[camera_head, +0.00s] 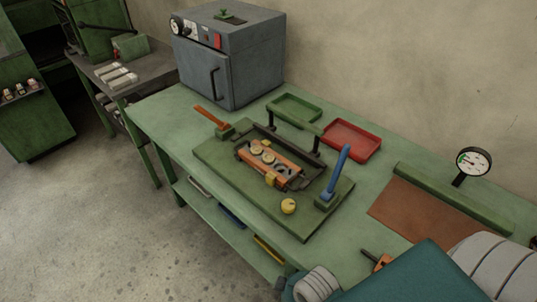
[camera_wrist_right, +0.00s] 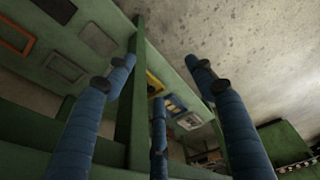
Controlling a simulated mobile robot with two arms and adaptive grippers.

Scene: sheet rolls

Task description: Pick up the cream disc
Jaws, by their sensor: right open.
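I cannot tell for certain which of these is the cream disc. My right gripper (camera_wrist_right: 160,76) shows in the right wrist view with its blue fingers spread apart and nothing between them. It faces the bench's underside and the floor, away from the discs. My left gripper is not in view.
The green bench (camera_head: 165,120) carries a grey oven (camera_head: 228,65), a green tray (camera_head: 295,108), a red tray (camera_head: 350,140) and a dial gauge (camera_head: 473,162). An orange lever (camera_head: 211,117) and a blue lever (camera_head: 338,172) rise from the board. A brown mat (camera_head: 410,212) lies right.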

